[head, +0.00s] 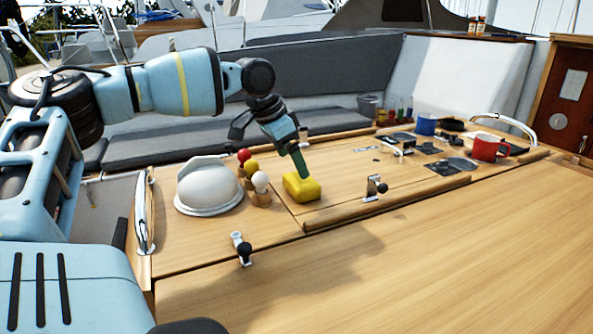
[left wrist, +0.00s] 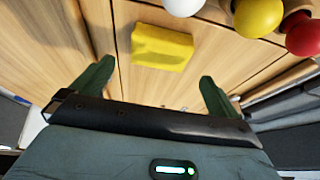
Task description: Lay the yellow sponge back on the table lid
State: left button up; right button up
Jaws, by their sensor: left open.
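The yellow sponge (head: 301,187) lies flat on the wooden table lid (head: 335,180), close to a seam between panels. In the left wrist view the sponge (left wrist: 162,47) lies on bare wood, ahead of the fingertips and between their lines. My left gripper (head: 302,172) comes down from above at the sponge's far side, a finger close over it in the head view. In the left wrist view its two green fingers (left wrist: 153,82) are wide apart with nothing between them. Whether a finger touches the sponge I cannot tell. My right gripper is not in view.
A white dome-shaped item (head: 208,187) and red, yellow and white balls (head: 260,181) on wooden holders stand left of the sponge. A metal latch (head: 375,188) is to its right. Mugs (head: 486,147) and small items stand farther right. The front tabletop (head: 420,260) is clear.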

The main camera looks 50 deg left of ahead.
pick_arm(q)
jog(key=v, duration=0.5)
dwell(0.7)
